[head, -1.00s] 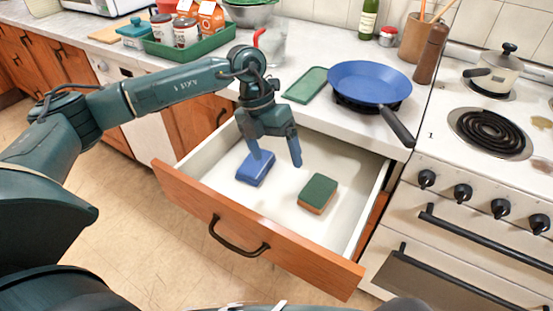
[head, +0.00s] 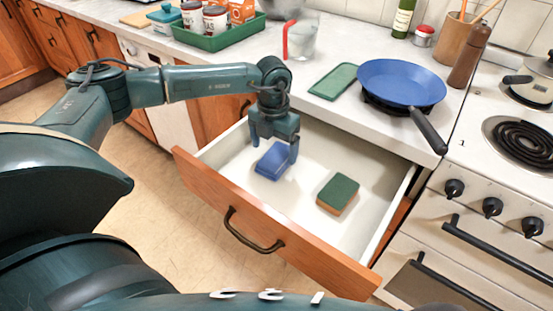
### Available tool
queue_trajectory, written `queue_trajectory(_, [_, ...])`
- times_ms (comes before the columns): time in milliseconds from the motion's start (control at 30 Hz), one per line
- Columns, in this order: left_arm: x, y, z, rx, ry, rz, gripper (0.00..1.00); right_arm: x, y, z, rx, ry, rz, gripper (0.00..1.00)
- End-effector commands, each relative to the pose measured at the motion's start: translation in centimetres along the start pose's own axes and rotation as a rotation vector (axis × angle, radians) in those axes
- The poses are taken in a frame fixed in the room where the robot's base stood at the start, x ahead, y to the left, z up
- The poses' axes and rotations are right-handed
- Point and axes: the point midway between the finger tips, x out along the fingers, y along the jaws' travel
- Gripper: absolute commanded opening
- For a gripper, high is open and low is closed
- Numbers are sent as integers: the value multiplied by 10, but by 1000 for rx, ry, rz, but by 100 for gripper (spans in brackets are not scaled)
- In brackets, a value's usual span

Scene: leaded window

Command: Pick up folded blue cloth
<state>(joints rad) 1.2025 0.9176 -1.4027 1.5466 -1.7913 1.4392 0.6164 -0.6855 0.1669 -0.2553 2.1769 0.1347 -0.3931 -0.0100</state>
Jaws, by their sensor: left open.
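The folded blue cloth (head: 272,161) lies on the floor of the open drawer (head: 318,217), in its left part. My left gripper (head: 275,154) points down over the cloth with its fingers spread, one at each side of it. I cannot tell whether the fingertips touch the cloth. The gripper covers part of the cloth's far edge. My right gripper is not in view.
A green and orange sponge (head: 338,194) lies in the drawer to the right of the cloth. The drawer's wooden front (head: 265,230) and white walls surround both. On the counter above stand a blue pan (head: 401,82), a green tray (head: 333,81) and a glass pitcher (head: 300,42).

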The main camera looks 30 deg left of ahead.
Motion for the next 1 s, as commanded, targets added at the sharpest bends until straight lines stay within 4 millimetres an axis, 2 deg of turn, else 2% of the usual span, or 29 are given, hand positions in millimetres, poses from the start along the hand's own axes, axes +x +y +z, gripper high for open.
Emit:
queue_trajectory(100, [20,-1,1,-1,5,0,87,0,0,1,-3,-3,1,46])
queue_trajectory(200, [29,-1,1,0,2,-1,87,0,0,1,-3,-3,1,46])
queue_trajectory(500, [33,-1,1,0,1,-1,86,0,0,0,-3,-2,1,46])
queue_trajectory(1000, [33,-1,1,0,1,-1,46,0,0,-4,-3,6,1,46])
